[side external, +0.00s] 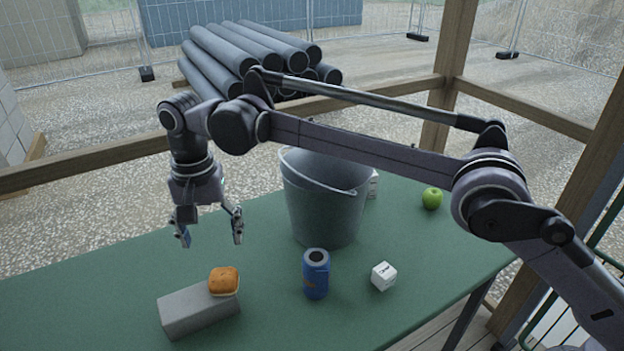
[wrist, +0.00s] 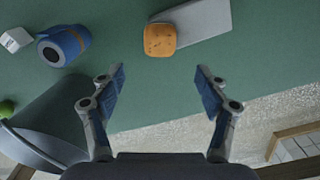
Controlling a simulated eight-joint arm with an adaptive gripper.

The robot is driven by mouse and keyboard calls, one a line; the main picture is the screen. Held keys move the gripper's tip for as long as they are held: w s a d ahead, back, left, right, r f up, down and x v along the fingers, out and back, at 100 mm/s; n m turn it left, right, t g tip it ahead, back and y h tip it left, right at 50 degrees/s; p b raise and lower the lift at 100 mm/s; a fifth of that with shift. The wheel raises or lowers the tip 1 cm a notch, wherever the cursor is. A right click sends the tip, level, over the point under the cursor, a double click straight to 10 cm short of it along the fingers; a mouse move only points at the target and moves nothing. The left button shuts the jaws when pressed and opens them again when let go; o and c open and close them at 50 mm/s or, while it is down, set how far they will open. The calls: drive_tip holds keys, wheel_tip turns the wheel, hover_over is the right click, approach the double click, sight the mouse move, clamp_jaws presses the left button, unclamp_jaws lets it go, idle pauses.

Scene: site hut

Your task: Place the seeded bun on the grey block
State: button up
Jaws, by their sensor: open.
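The seeded bun (side external: 223,280) is orange-brown with a pale base. It shows at the right end of the grey block (side external: 187,311) in the side view, overlapping its top. In the wrist view the bun (wrist: 160,40) covers one corner of the block (wrist: 206,18) and reaches past its edge. I cannot tell whether it rests on the block or stands against it. My gripper (side external: 210,240) is open and empty, above the table and behind the bun and block. Its spread fingers (wrist: 161,85) show in the wrist view, with the bun beyond them.
A large grey bucket (side external: 322,205) stands behind the can. A green apple (side external: 432,198) is at the back right. The green table (side external: 265,320) is clear between can and block.

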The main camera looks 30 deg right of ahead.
drive_tip(key=s+d+r+n+t, duration=0.1)
drive_tip(key=d+r, duration=0.2)
drive_tip(key=d, duration=0.5)
drive_tip(key=s+d+r+t+y, duration=0.1)
drive_tip(key=s+d+r, duration=0.15)
drive_tip(key=d, duration=0.55)
drive_tip(key=s+d+r+n+t, duration=0.1)
drive_tip(key=d+r, duration=0.3)
drive_tip(key=d, duration=0.4)
drive_tip(key=s+d+f+n+t, duration=0.1)
drive_tip(key=s+d+f+t, duration=0.1)
drive_tip(key=s+d+f, duration=0.2)
drive_tip(key=s+d+f+n+t+h, duration=0.1)
drive_tip(key=s+d+f, duration=0.4)
drive_tip(key=s+d, duration=0.6)
drive_tip(key=shift+s+d+f+t, duration=0.2)
drive_tip(key=shift+s+d+t, duration=0.05)
drive_tip(key=shift+s+t, duration=0.4)
